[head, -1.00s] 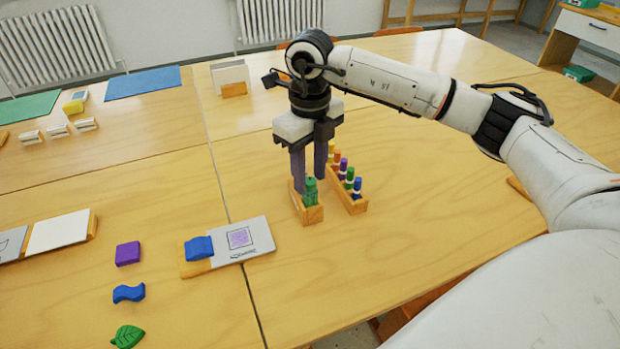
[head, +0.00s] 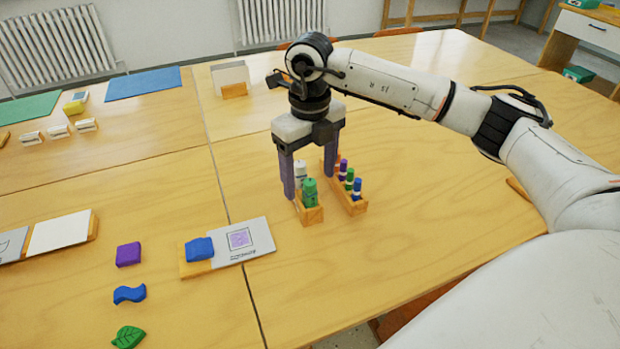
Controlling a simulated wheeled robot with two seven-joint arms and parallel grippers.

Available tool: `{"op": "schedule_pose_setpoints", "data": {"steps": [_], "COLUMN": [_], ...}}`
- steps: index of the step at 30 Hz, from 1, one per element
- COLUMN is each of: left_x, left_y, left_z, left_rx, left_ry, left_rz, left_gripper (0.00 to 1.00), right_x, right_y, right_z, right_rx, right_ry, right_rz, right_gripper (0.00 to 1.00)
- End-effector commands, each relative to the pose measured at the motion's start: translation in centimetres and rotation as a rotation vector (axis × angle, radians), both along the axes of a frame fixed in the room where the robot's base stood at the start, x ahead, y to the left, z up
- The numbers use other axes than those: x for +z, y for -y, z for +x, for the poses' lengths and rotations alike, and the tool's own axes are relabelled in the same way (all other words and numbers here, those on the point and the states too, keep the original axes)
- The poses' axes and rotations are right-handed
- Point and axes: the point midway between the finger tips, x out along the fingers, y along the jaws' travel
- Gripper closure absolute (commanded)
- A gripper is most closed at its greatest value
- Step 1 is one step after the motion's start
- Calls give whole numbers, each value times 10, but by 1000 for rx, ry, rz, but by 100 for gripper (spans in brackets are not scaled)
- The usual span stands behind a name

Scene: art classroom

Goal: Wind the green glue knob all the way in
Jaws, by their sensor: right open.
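The green glue stick (head: 310,193) stands upright in the front of a small wooden holder (head: 312,214) on the table. A white stick (head: 300,173) stands just behind it in the same holder. My right gripper (head: 310,186) points down over the holder with its fingers spread wide, one on each side of the glue sticks. It holds nothing that I can see. The green stick's knob is too small to make out clearly. My left gripper is not in view.
A second wooden rack (head: 353,206) with several coloured sticks stands close on the right, near the right finger. A grey card (head: 255,243) with a blue block (head: 199,248) lies to the left. The table in front of the holder is clear.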

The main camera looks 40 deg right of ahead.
Motion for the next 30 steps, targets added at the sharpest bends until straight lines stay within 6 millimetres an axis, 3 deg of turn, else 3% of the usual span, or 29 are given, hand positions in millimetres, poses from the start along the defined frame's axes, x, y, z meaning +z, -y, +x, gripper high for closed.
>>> {"op": "schedule_pose_setpoints", "data": {"steps": [9, 18, 30], "left_x": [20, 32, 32], "left_y": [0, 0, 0], "left_z": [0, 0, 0], "left_rx": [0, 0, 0], "left_ry": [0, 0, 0], "left_rz": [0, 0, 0], "left_gripper": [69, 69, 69], "right_x": [3, 2, 0], "right_y": [0, 0, 0], "right_z": [0, 0, 0], "right_rx": [-476, -840, -898], "right_ry": [-2, -1, 0], "right_rz": [1, 1, 0], "right_gripper": [30, 30, 30]}}
